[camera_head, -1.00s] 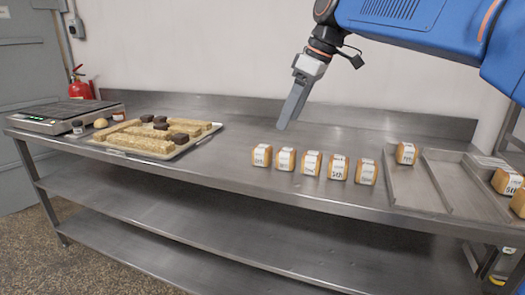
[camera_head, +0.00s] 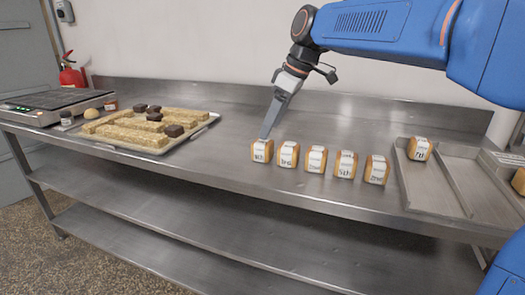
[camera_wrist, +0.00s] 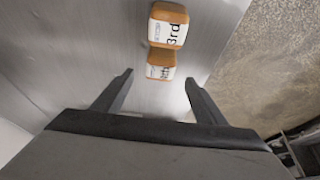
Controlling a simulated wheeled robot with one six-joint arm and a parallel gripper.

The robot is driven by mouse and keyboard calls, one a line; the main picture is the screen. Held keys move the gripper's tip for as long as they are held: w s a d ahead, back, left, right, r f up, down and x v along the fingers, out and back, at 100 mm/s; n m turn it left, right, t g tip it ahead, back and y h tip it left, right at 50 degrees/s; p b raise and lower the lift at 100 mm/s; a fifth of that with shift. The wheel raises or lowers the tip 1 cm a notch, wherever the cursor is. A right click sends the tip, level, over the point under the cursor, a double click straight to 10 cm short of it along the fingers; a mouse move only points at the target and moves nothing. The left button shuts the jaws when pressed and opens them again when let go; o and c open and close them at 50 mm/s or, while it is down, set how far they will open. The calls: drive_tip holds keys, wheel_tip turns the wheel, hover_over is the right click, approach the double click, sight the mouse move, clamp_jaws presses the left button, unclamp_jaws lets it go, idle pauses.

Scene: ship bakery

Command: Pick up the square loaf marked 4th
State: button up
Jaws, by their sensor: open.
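The square loaf (camera_head: 262,152) at the left end of the row has a white band that looks like "4th", though the small lettering is not fully clear. In the wrist view this loaf (camera_wrist: 160,67) lies just beyond and between the fingertips, close to the loaf marked 3rd (camera_wrist: 168,26). The 3rd loaf stands to its right in the head view (camera_head: 288,156). My gripper (camera_head: 265,136) points down at the left-end loaf, its tips near the loaf's top. In the wrist view the gripper (camera_wrist: 159,76) is open with nothing between its fingers.
More banded loaves (camera_head: 345,165) continue the row to the right. A metal tray (camera_head: 440,190) at the right holds another loaf (camera_head: 419,149). A tray of long pale bars and dark pieces (camera_head: 150,148) and a scale (camera_head: 45,108) stand left. The steel counter between is clear.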

sight(263, 146)
drive_tip(key=shift+x, duration=4.05)
drive_tip(key=shift+s+d+f, duration=0.1)
drive_tip(key=shift+d, duration=0.05)
drive_tip(key=c, duration=1.1)
